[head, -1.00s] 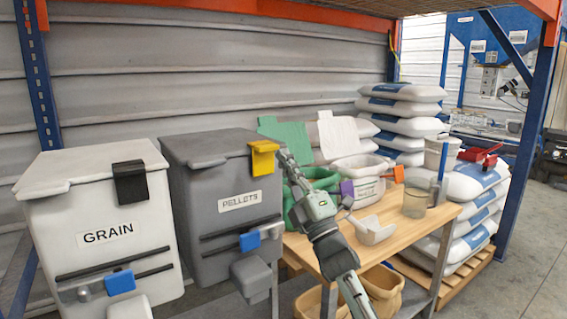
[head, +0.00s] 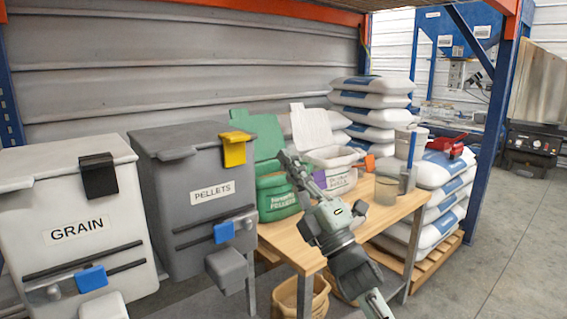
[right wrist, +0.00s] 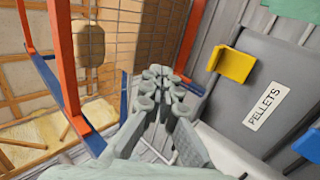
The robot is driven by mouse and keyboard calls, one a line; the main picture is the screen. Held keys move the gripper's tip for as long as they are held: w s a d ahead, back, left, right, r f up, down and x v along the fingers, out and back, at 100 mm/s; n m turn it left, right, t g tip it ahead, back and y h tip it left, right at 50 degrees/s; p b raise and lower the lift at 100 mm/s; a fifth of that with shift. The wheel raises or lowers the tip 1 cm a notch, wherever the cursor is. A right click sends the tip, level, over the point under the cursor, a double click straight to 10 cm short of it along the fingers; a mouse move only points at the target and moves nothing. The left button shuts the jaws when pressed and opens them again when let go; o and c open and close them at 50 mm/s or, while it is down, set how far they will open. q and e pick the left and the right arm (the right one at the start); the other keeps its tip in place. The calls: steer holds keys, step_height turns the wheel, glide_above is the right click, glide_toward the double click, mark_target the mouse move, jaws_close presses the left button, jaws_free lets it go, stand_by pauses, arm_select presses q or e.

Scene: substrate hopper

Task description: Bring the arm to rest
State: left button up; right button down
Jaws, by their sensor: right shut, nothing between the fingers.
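My right arm comes in from the lower right of the head view and reaches up over the wooden table (head: 290,245). Its gripper (head: 285,158) points up and away, in front of the green pellets sack (head: 277,198). It is shut and empty. In the right wrist view the gripper (right wrist: 160,75) has its fingers together with nothing between them. It is left of the grey PELLETS bin (right wrist: 285,75) and its yellow latch (right wrist: 233,64), apart from both. My left gripper is not in view.
A white GRAIN bin (head: 65,255) stands left of the grey bin. Stacked bags (head: 365,102) stand behind. The floor at right (head: 510,250) is clear.

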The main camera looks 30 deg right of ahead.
steer(key=shift+f, duration=0.1)
step_height(320, 180, down, 34)
steer(key=m+g+h, duration=0.5)
steer(key=m+g, duration=0.8)
steer(key=s+a+f+m+g, duration=0.2)
steer(key=s+f+g, duration=0.3)
steer(key=s+f, duration=0.5)
steer(key=s+a+f+m+g+y, duration=0.1)
steer(key=s+a+f+g, duration=0.3)
steer(key=s+f, duration=0.7)
steer(key=shift+s+a+m+g, duration=0.35)
steer(key=shift+s+m+g, duration=0.15)
steer(key=shift+s+m, duration=0.15)
steer(key=shift+f, duration=0.1)
